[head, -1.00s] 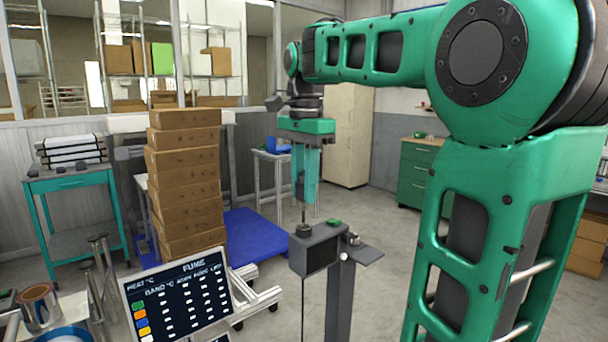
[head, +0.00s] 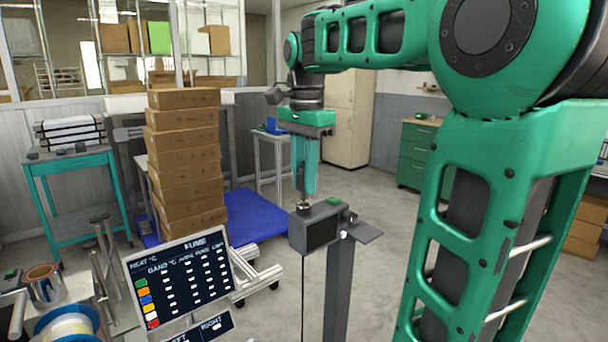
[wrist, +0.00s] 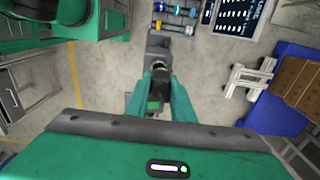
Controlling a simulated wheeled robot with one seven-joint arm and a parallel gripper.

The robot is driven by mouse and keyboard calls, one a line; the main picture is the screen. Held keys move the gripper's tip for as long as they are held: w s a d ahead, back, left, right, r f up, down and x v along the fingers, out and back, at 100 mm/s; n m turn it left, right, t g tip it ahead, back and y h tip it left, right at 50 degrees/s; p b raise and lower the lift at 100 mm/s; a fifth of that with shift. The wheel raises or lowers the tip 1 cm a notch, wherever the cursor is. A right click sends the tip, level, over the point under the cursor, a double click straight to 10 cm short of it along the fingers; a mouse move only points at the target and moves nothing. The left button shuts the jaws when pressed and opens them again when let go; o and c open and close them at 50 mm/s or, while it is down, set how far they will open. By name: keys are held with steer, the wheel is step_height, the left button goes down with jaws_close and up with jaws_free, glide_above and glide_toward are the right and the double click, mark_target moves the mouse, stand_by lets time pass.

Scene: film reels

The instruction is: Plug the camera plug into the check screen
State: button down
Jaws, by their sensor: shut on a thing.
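The check screen (head: 318,229) is a small dark grey box with a black face, on a grey post in the middle of the head view. A dark round fitting (head: 304,209) stands on its top left. My gripper (head: 305,186) points straight down just above this fitting, its teal fingers shut on the camera plug (head: 301,181), a slim dark piece. The plug also shows between the fingers in the wrist view (wrist: 159,82). The plug's lower end is very close to the fitting; I cannot tell whether it is inside. A thin dark cable hangs below the screen.
A tilted chart panel (head: 180,278) stands at the front left. Stacked brown boxes (head: 184,155) rise behind it, beside a blue platform (head: 256,217). A small grey plate (head: 366,236) juts from the post's right. Floor to the right of the post is open.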

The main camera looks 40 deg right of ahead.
steer(key=shift+f, duration=1.45)
steer(key=c, duration=1.5)
jaws_free()
steer(key=shift+f, duration=0.1)
steer(key=shift+o, duration=0.2)
step_height(320, 180, up, 11)
steer(key=shift+f, duration=0.1)
